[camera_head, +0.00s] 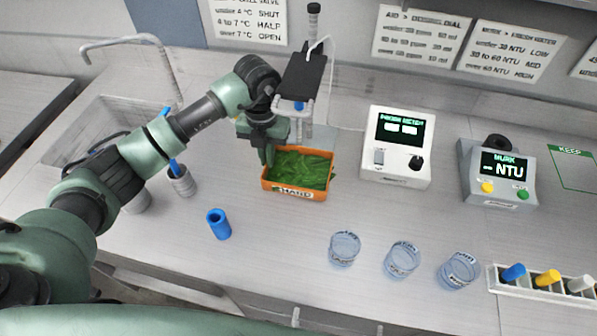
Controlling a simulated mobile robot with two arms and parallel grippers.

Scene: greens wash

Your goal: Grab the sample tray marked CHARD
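The sample tray (294,193) is an orange open box of green leaves, with a white front label that reads like CHARD, its first letter partly unclear. It stands on the bench in the middle of the head view. My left gripper (268,157) points down at the tray's left back corner, its fingers close to or over the rim there. The arm and wrist hide that corner, so I cannot tell whether the fingers touch the tray or how far they are apart. My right gripper is not in view.
A dosing stand (302,75) rises behind the tray. A probe meter (397,147) and a murk meter (498,172) stand to the right. A sink (105,130) lies left.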

